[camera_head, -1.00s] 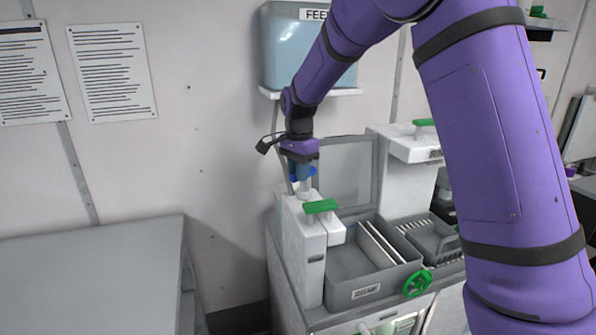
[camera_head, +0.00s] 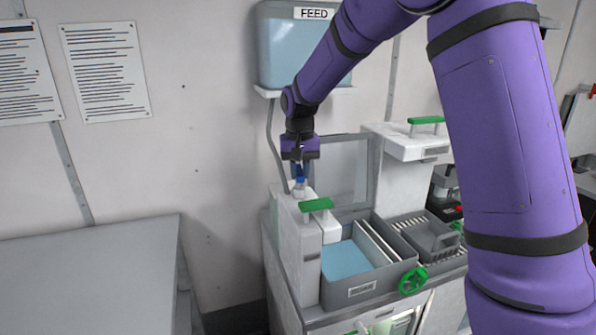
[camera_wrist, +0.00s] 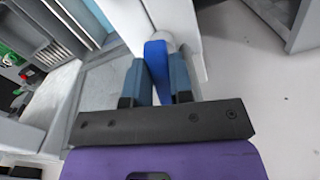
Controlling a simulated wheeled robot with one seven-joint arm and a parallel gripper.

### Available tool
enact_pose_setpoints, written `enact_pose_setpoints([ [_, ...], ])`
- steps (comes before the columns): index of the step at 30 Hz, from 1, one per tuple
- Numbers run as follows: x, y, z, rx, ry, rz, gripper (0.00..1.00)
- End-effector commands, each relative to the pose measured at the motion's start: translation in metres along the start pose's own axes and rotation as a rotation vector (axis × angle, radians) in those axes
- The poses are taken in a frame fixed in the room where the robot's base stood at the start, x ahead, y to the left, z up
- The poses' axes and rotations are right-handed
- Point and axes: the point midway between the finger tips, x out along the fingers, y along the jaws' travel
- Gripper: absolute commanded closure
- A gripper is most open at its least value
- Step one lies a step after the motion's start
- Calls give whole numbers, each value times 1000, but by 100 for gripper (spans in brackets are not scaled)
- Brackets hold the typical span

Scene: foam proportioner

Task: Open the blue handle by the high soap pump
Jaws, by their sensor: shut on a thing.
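The blue handle (camera_wrist: 156,62) sits between the two fingers of my gripper (camera_wrist: 158,80) in the wrist view, on a pale round fitting. In the head view my gripper (camera_head: 299,168) points down at the top of the white pump housing (camera_head: 297,240), and a little of the blue handle (camera_head: 300,181) shows under the fingers. The gripper is shut on the handle. The fingers hide part of the handle in the head view.
A grey basin (camera_head: 362,291) with light blue liquid (camera_head: 345,259) stands right of the housing. A green handle (camera_head: 316,204) is close in front of my gripper. The FEED tank (camera_head: 285,50) hangs behind. A grey table (camera_head: 90,270) lies left.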

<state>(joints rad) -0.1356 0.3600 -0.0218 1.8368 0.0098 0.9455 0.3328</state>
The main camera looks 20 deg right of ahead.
Motion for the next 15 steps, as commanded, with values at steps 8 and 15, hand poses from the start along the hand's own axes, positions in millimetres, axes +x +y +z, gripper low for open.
enact_pose_setpoints([
  [8,-1,3,-1,-159,4,0,100],
  [15,-1,4,-1,-225,4,-1,100],
])
